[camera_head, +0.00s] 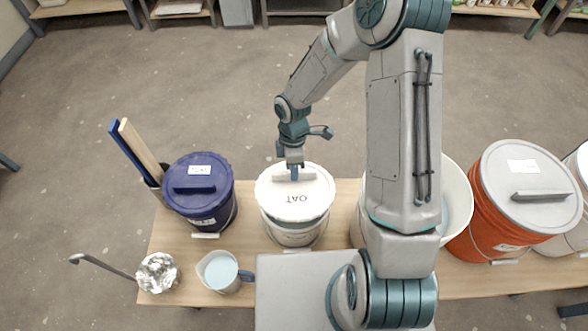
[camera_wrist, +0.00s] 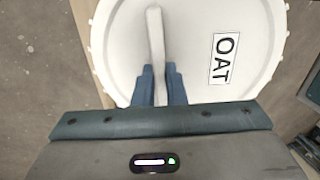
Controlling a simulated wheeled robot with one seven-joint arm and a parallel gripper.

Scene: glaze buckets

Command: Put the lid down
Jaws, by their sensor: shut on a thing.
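The white lid (camera_head: 313,185) marked OAT is at the white bucket (camera_head: 293,235), covering its mouth. I cannot tell whether it rests on the rim or hangs just above it. The lid looks about level. My gripper (camera_head: 294,172) comes from above and is shut on the lid's bar handle. In the wrist view the two blue fingers of my gripper (camera_wrist: 160,88) are on either side of the handle (camera_wrist: 155,35), and the lid (camera_wrist: 115,50) fills the view, with its OAT label (camera_wrist: 224,58) at the right.
A blue lidded bucket (camera_head: 207,215) stands left of the OAT bucket. A pitcher (camera_head: 220,272) and a foil-covered thing (camera_head: 158,272) are at the front left. An open white bucket (camera_head: 457,200) is partly behind my arm. An orange lidded bucket (camera_head: 484,215) is to its right.

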